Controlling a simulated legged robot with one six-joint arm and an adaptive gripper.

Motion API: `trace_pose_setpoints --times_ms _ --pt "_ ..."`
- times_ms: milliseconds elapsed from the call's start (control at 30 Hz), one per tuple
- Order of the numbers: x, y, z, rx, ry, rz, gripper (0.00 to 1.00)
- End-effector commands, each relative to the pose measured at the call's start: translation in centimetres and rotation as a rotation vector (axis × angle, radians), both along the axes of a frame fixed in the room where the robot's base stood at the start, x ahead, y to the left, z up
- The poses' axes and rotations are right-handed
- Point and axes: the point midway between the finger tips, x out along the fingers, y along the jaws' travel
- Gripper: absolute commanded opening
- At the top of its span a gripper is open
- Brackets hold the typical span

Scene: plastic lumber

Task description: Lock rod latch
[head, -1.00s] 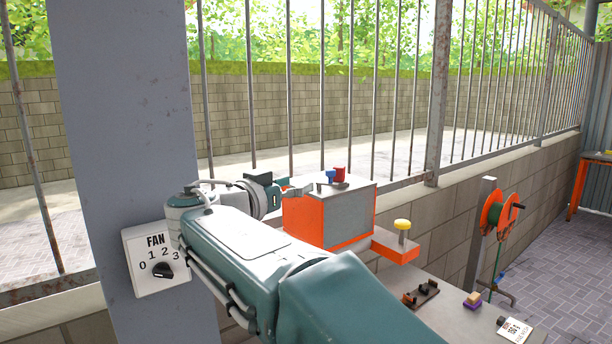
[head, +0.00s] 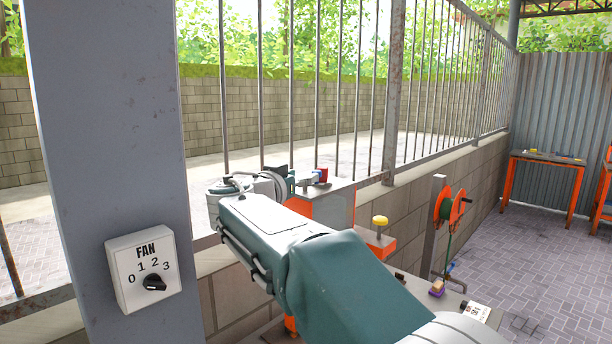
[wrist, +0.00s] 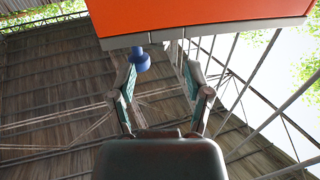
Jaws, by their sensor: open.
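An orange box with a grey top (head: 330,208) stands beyond my arm, with a small red part (head: 322,174) and a blue part on top. In the wrist view the orange box (wrist: 205,14) fills the top, and a blue knob (wrist: 140,60) hangs below its edge. My gripper (wrist: 160,74) is open and empty, its two fingers spread below the box. The blue knob is near the left fingertip, toward the gap; I cannot tell whether they touch. In the head view my gripper (head: 297,182) is at the box's left side, partly hidden. The rod latch cannot be clearly made out.
A grey post with a fan dial (head: 148,272) stands at the left. A barred fence on a low wall (head: 400,205) runs behind. Paved floor is open at right.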

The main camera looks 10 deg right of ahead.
Motion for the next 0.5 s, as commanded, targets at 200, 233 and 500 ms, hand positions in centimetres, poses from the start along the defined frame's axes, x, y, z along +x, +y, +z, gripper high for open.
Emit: trace_pose_setpoints --times_ms 200,233,500 --pt "0.9 -2.6 0.1 0.010 -0.001 -0.006 0.64" --pt "0.9 -2.7 0.1 0.011 -0.002 -0.005 0.64" --pt "0.9 -1.3 0.1 0.001 -0.001 -0.004 0.32"
